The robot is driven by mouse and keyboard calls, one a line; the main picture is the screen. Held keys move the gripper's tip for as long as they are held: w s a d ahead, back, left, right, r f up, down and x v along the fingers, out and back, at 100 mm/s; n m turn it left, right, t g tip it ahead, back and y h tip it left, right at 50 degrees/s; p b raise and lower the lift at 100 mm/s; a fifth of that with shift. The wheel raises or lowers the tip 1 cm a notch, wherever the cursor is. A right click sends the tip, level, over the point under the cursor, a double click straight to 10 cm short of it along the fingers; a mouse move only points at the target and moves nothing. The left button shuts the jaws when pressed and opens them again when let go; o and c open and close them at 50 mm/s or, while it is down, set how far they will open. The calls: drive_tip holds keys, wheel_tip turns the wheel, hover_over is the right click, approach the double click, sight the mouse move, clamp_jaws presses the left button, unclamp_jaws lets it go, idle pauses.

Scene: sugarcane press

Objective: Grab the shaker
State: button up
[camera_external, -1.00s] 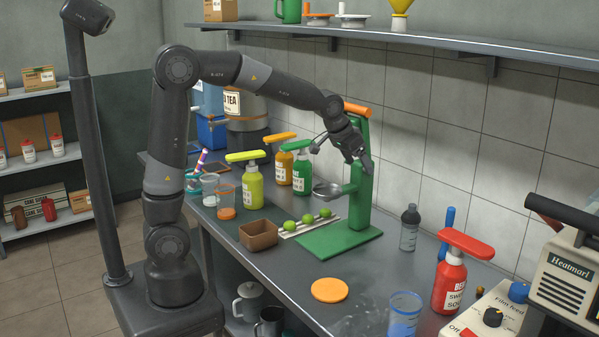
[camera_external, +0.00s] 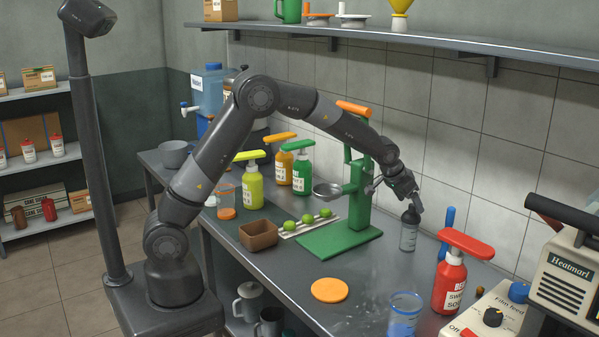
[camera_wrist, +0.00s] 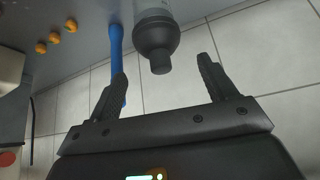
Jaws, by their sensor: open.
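The shaker (camera_external: 408,236) is a clear grey bottle with a dark cap, upright on the counter to the right of the green press. In the wrist view the shaker (camera_wrist: 155,38) shows its black cap pointing toward my gripper, between the two fingers but a little beyond their tips. My gripper (camera_external: 411,199) is just above the shaker's cap in the external view, where it partly overlaps the cap. In the wrist view my gripper (camera_wrist: 162,68) is open and empty, with its fingers spread wide.
A blue stick-like object (camera_external: 446,232) stands close to the right of the shaker, by the tiled wall. A red pump bottle (camera_external: 449,283) is further right. The green press (camera_external: 357,200) with limes beside it is left. An orange disc (camera_external: 329,290) lies in front.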

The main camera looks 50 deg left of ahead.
sight(412, 205)
drive_tip(key=shift+x, duration=2.65)
drive_tip(key=shift+w, duration=0.1)
drive_tip(key=c, duration=1.6)
drive_tip(key=shift+r, duration=0.1)
clamp_jaws()
